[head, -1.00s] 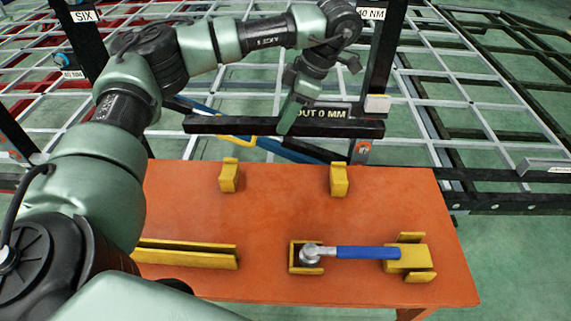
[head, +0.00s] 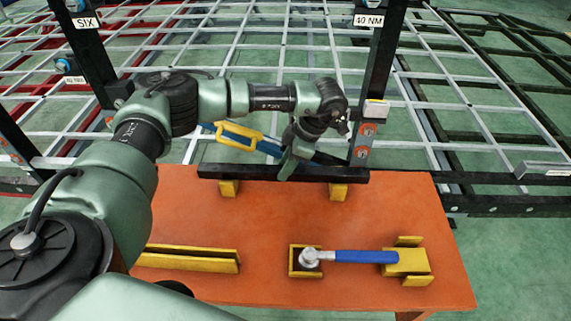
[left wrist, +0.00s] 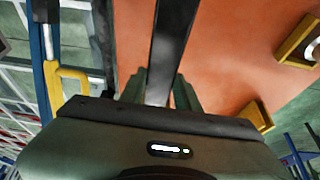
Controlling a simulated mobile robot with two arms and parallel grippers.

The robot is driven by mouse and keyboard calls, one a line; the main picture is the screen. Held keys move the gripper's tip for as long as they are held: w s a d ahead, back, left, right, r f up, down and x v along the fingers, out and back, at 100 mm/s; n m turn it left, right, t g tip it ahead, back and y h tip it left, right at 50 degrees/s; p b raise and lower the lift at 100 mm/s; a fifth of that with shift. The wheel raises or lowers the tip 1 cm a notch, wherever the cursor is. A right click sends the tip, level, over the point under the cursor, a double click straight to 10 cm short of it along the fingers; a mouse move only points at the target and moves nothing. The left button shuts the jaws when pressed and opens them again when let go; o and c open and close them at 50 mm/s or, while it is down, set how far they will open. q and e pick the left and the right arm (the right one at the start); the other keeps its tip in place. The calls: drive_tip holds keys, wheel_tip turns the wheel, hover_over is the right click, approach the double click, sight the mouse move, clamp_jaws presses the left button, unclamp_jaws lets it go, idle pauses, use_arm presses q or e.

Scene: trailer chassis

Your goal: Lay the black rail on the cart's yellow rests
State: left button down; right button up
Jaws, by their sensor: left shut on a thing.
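The black rail (head: 330,175) lies level, left to right, along the far side of the orange cart (head: 270,225). My left gripper (head: 287,168) is shut on it near its middle. In the left wrist view the rail (left wrist: 172,45) runs up between the fingers (left wrist: 158,95). The rail passes over the two yellow rests, the left one (head: 229,190) and the right one (head: 338,192), and covers their tops. I cannot tell whether it touches them or hovers just above. My right gripper is not in view.
A blue-handled wrench (head: 360,256) lies in yellow holders at the cart's right front. A long yellow trough (head: 190,262) is at the left front. Beyond the cart stand black posts (head: 378,70), a blue bar with a yellow handle (head: 240,135), and the grey chassis grid.

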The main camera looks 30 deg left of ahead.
use_arm(q)
drive_tip(key=c, duration=1)
unclamp_jaws()
drive_tip(key=shift+c, duration=0.2)
drive_tip(key=b+v, duration=0.2)
drive_tip(key=v, duration=1)
drive_tip(key=shift+b, duration=0.3)
drive_tip(key=shift+r, duration=0.1)
